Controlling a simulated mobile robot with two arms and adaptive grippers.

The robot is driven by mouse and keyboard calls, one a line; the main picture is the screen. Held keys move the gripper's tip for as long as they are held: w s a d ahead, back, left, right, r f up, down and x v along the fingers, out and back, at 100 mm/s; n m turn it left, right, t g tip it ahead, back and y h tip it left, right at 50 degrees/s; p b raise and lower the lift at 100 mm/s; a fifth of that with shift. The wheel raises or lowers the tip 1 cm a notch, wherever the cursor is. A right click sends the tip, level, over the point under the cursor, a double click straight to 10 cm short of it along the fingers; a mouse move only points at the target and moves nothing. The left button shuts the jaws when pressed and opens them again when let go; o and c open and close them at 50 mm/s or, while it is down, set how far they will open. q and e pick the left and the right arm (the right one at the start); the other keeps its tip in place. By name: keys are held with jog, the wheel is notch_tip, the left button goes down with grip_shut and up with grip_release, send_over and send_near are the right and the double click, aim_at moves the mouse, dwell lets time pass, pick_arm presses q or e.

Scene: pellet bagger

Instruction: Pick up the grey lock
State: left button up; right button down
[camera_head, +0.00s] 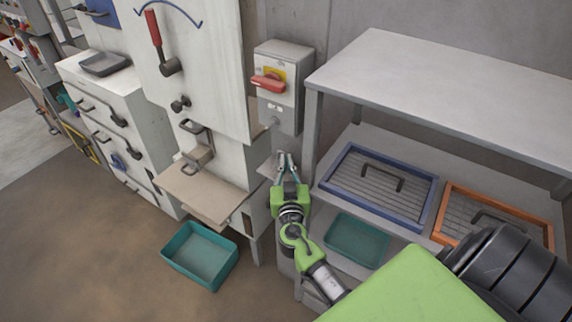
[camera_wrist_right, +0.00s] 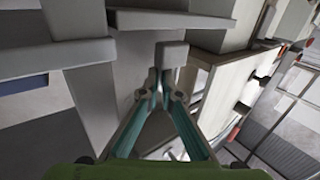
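My right gripper (camera_head: 286,158) points away from me, just below the switch box and left of the shelf post. In the right wrist view, the fingers (camera_wrist_right: 161,88) come together to a narrow gap. A small plain grey block, which looks like the grey lock (camera_wrist_right: 172,54), is right at their tips. The fingers look shut on its near end. In the head view the lock is too small to make out clearly between the tips. My left gripper is not in view.
The switch box (camera_head: 283,84) with a red handle hangs on the wall. A grey shelf table (camera_head: 440,85) stands right, with a blue-rimmed tray (camera_head: 346,154) and an orange-rimmed tray (camera_head: 500,197) below. A teal bin (camera_head: 199,257) is on the floor beside the machine (camera_head: 190,60).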

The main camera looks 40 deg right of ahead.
jog(key=s+a+r+p, duration=0.1)
jog(key=s+a+r, duration=0.7)
jog(key=s+r, duration=0.3)
jog(key=shift+s, duration=0.3)
